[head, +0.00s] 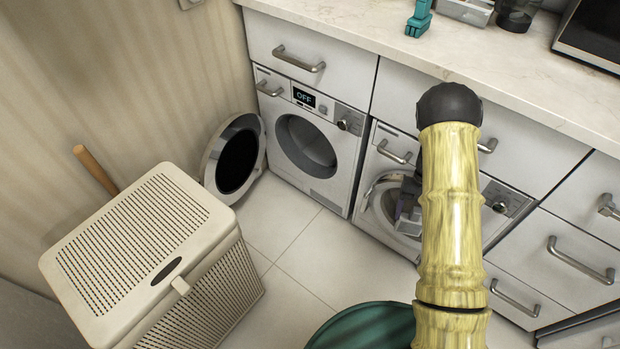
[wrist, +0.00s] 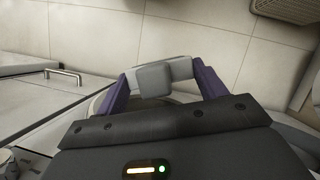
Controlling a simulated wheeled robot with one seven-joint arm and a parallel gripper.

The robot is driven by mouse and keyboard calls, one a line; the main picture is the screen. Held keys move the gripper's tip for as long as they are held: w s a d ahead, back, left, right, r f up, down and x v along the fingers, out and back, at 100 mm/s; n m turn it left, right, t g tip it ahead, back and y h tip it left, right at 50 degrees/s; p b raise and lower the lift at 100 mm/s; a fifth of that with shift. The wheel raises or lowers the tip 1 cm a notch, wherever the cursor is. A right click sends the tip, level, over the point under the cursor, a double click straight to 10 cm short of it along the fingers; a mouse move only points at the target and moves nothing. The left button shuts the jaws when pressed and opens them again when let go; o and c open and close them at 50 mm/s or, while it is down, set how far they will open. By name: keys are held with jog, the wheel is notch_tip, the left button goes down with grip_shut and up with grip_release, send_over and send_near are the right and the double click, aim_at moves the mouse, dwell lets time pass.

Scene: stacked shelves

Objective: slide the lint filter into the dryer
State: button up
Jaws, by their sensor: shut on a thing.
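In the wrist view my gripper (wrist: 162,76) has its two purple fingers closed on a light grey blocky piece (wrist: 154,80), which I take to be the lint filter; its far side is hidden. In the head view my gripper (head: 408,205) is partly behind my arm, in front of the right-hand machine (head: 375,158) and its round front; the held piece is not clear there. The left-hand machine (head: 340,172) has an open round door (head: 237,160), an "OFF" display and a grey round opening. I cannot tell from labels which machine is the dryer.
A cream laundry hamper (head: 215,285) stands on the tiled floor at the left. A green round object (head: 365,328) is at the bottom, near my arm. A countertop (head: 480,75) runs above the machines, with drawers (head: 570,255) to the right. Floor between hamper and machines is clear.

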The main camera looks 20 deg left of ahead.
notch_tip(320, 180, down, 19)
jog(key=b, duration=1)
jog(key=shift+f, duration=0.2)
dwell(6.0)
